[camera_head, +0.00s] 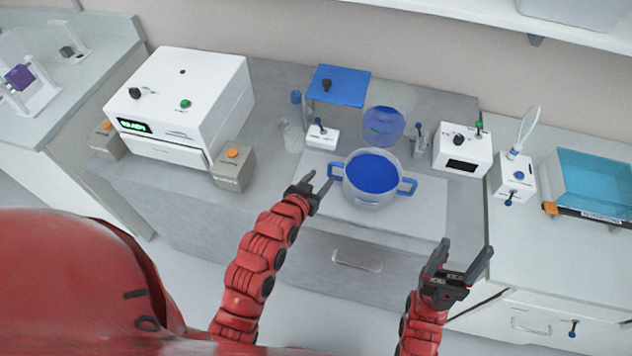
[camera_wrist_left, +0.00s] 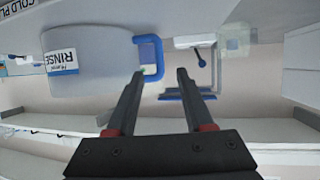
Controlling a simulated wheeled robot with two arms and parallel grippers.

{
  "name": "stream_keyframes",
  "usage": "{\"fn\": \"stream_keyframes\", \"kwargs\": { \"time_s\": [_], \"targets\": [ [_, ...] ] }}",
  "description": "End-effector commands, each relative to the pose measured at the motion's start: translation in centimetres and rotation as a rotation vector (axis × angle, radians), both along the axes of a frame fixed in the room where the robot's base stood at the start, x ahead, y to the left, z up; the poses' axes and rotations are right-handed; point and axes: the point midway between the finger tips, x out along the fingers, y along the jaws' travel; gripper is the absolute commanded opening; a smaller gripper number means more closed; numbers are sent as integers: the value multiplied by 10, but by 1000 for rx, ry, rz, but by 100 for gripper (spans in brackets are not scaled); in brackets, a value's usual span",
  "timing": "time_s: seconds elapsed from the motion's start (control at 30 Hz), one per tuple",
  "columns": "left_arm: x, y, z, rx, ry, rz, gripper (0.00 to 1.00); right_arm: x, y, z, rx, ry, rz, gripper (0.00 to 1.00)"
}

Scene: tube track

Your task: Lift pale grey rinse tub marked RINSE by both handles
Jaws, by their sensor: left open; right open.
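The pale grey rinse tub (camera_head: 372,196) stands on a light mat on the bench, with blue contents inside. My right gripper (camera_head: 460,258) is open and empty, in front of and to the right of the tub, away from the right handle.
A large white machine (camera_head: 180,100) stands at the left. A blue platform (camera_head: 338,86) and a round blue container (camera_head: 384,125) are behind the tub. A white box with a black screen (camera_head: 463,150) is at the right rear. The mat (camera_head: 425,215) is clear right of the tub.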

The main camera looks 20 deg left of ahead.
Motion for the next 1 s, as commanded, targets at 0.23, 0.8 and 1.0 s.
{"fn": "stream_keyframes", "kwargs": {
  "time_s": [0.23,0.8,1.0],
  "targets": [
    [45,-10,-17,2,-3,-3,52,0,0,0,0,0,0,66],
    [93,-20,-39,5,-2,-2,52,0,0,0,0,0,0,66],
    [93,-19,-39,6,-2,-1,52,0,0,0,0,0,0,66]
  ]
}}
